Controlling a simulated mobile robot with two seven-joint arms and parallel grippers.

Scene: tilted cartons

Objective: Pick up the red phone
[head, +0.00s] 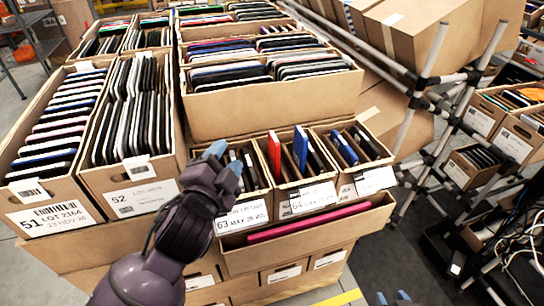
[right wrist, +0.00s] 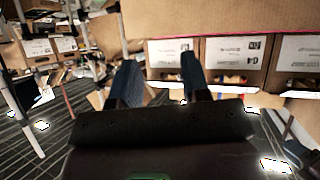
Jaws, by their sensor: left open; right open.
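The red phone (head: 274,155) stands upright in a small carton (head: 312,199) in the middle of the front row in the head view, rising above its neighbours. A blue phone (head: 300,148) stands up just to its right. My left gripper (head: 226,162) is open and empty, over the small carton left of the red phone and apart from it. My right gripper (head: 391,298) shows only as fingertips at the bottom edge of the head view. In the right wrist view it (right wrist: 160,82) is open with nothing between its fingers, facing labelled carton fronts.
A long crimson flat device (head: 310,222) lies in the shallow front tray (head: 250,258). Tall full cartons (head: 138,200) stand at left, and a larger carton (head: 270,108) rises behind. A pipe rack (head: 425,90) with cartons stands at right; dark floor is open before it.

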